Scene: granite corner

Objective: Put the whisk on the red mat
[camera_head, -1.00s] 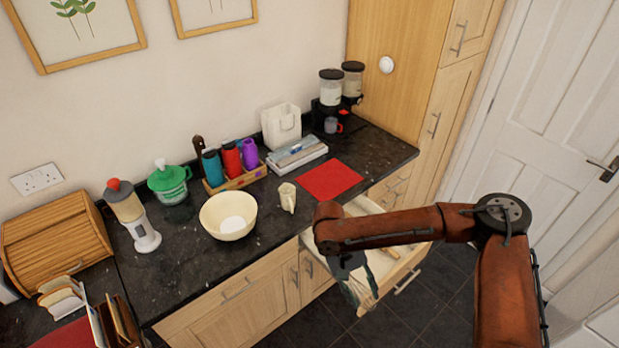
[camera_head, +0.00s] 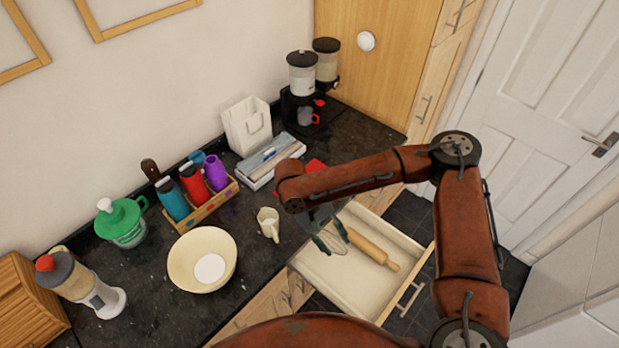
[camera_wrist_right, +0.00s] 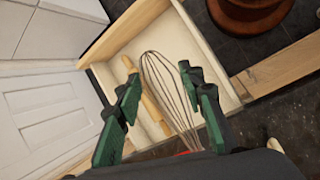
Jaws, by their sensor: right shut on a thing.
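My right gripper (camera_head: 323,228) hangs over the open drawer (camera_head: 350,285), close to the counter's front edge. It is shut on the whisk (camera_wrist_right: 168,88), whose wire loops reach out between the green fingers in the wrist view. In the head view only part of the whisk's wires (camera_head: 334,242) shows below the gripper; its handle is hidden. The red mat (camera_head: 315,166) lies on the counter behind my right arm, which hides most of it. My left gripper is not in view.
A rolling pin (camera_head: 372,249) lies in the drawer. A long box (camera_head: 270,160), bottle rack (camera_head: 207,208) and coffee machine (camera_head: 302,100) stand farther back.

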